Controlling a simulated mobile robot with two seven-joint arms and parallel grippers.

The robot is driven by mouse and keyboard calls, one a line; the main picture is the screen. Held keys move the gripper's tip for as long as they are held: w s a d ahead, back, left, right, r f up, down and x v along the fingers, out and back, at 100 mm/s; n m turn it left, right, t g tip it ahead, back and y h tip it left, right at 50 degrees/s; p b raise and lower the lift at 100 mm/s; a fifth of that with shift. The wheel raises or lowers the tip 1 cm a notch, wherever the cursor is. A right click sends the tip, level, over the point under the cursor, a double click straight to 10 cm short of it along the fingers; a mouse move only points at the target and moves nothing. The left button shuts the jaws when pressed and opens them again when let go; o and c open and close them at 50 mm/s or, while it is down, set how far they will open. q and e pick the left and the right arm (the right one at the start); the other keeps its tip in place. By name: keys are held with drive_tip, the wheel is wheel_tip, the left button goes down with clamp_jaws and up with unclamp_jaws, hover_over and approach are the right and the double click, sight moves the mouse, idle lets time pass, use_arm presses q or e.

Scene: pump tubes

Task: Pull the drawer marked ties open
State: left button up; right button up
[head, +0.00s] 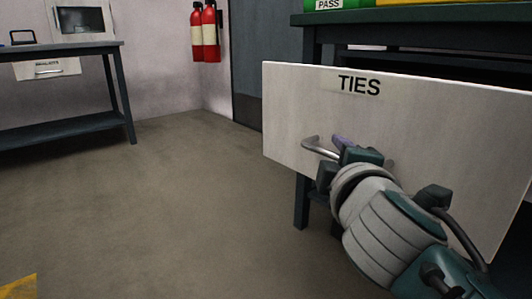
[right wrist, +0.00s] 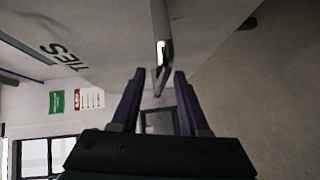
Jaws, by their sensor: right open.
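The drawer marked TIES (head: 300,105) has a pale grey front under the dark bench at the right of the head view. The front stands forward of the bench leg; the inside of the drawer is hidden. Its metal bar handle (head: 317,147) is low on the front, partly covered by my right gripper (head: 334,158). In the right wrist view the drawer front (right wrist: 100,35) is at the upper left. There the handle (right wrist: 161,45) lines up with the gap between the open fingers (right wrist: 160,73); I cannot tell whether they touch it. My left gripper is out of view.
The dark bench (head: 310,40) carries a green bin marked PASS (head: 345,4) and a yellow one. Another bench with a drawer (head: 48,70) stands at the far left. Two fire extinguishers (head: 205,35) hang by a dark door (head: 265,50). The floor (head: 170,200) left of the drawer is clear.

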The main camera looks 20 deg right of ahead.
drive_tip(key=p+v, duration=0.2)
drive_tip(key=v, duration=0.8)
